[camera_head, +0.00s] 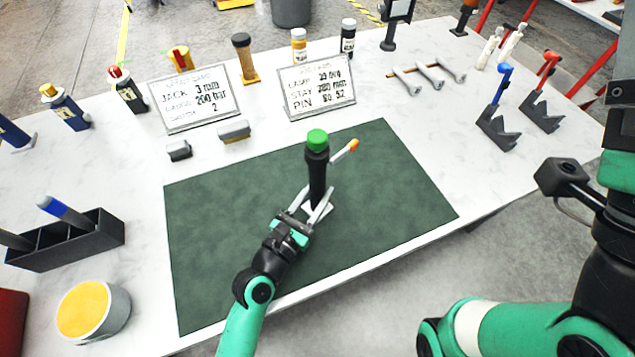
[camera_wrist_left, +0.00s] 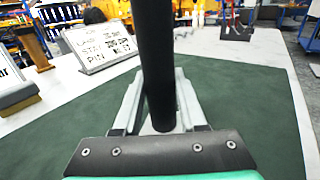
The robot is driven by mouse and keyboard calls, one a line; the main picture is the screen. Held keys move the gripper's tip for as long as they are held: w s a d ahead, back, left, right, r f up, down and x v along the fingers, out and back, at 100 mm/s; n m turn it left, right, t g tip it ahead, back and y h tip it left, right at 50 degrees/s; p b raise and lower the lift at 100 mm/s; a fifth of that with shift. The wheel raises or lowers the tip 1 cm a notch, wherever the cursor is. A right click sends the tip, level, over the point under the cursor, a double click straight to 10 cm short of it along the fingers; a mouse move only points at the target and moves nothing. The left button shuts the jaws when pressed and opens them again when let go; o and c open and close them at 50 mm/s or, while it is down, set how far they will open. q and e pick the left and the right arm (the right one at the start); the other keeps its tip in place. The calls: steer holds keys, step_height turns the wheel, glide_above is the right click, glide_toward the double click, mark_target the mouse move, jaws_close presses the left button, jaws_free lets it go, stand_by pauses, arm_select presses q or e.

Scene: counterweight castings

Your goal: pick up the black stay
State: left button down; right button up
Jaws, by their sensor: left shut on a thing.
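The black stay (camera_head: 317,180), an upright black tube with a green cap, stands over the right half of the green mat (camera_head: 230,260). An orange-tipped rod sticks out beside its upper part. My left gripper (camera_head: 314,206) is shut on its lower part. In the left wrist view the black tube (camera_wrist_left: 156,70) rises between my two grey fingers, with a pale base plate at its foot. I cannot tell whether that base touches the mat.
Two sign cards (camera_head: 195,98) (camera_head: 318,86) stand behind the mat, with several capped cylinders around them. A black rack (camera_head: 68,245) and a yellow-topped tin (camera_head: 92,311) are at the left. Black notched blocks (camera_head: 497,130) (camera_head: 541,113) stand at the right. The rest of the mat is clear.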

mark_target(313, 191)
arm_select(q)
steer(key=shift+r, duration=0.1)
steer(key=shift+r+p, duration=0.5)
step_height(313, 191, up, 3)
steer(key=shift+f+p, duration=0.15)
steer(key=shift+p, duration=1.1)
steer(key=s+r+p, duration=0.9)
steer(key=s+p, duration=0.4)
steer(key=s, duration=0.1)
steer(key=shift+r, duration=0.15)
